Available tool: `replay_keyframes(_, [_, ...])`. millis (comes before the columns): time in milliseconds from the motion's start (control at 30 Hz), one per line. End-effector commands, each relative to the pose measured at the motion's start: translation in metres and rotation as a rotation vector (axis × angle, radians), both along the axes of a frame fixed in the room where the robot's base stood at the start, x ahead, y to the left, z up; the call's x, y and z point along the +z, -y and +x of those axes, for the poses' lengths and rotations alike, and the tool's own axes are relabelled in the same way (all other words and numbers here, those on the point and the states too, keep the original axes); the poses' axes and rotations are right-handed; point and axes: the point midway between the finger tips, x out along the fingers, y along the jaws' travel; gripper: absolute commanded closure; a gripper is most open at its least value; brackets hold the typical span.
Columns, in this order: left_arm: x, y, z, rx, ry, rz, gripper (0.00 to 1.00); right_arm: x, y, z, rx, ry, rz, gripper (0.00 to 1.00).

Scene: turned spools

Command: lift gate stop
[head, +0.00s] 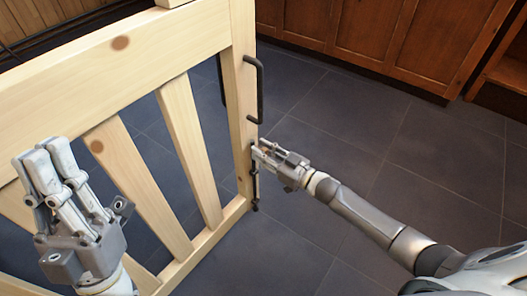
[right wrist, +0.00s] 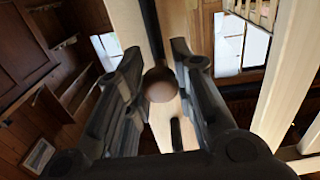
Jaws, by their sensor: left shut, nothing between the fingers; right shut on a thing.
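The gate (head: 122,55) is pale wood with slats and fills the left of the head view. The gate stop (head: 255,190) is a dark upright rod low on the gate's end post. My right gripper (head: 260,150) is at the stop's upper part, against the post. In the right wrist view the fingers of my right gripper (right wrist: 158,75) are closed around a round brown knob (right wrist: 160,86) in line with a dark rod (right wrist: 151,28). My left gripper (head: 42,165) is shut and empty, in front of the gate. The fingers partly hide the knob.
A black pull handle (head: 259,90) sits on the end post above my right gripper. The dark tiled floor (head: 330,120) is clear to the right of the gate. Brown wooden cabinets (head: 390,40) stand at the back.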

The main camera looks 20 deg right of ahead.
Motion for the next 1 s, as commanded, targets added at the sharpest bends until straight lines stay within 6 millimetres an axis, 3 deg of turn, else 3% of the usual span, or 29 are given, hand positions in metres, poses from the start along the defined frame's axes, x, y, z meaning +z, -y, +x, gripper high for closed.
replay_keyframes(367, [0.0007, 0.001, 0.0034, 0.0, -0.019, 0.007, 1.0, 0.0073, -0.0005, 0.0014, 0.001, 0.009, 0.005, 1.0])
replay_keyframes(400, [0.0007, 0.001, 0.0034, 0.0, -0.019, 0.007, 1.0, 0.0075, -0.0005, 0.0015, 0.001, 0.009, 0.005, 0.73])
replay_keyframes(567, [0.0008, 0.001, 0.0032, 0.0, -0.018, 0.007, 1.0, 0.006, -0.0003, 0.0011, 0.001, 0.006, 0.004, 0.53])
replay_keyframes(1000, [-0.0001, 0.0014, 0.0034, -0.001, -0.02, 0.006, 1.0, 0.0031, 0.0057, -0.0069, -0.001, 0.002, 0.001, 0.53])
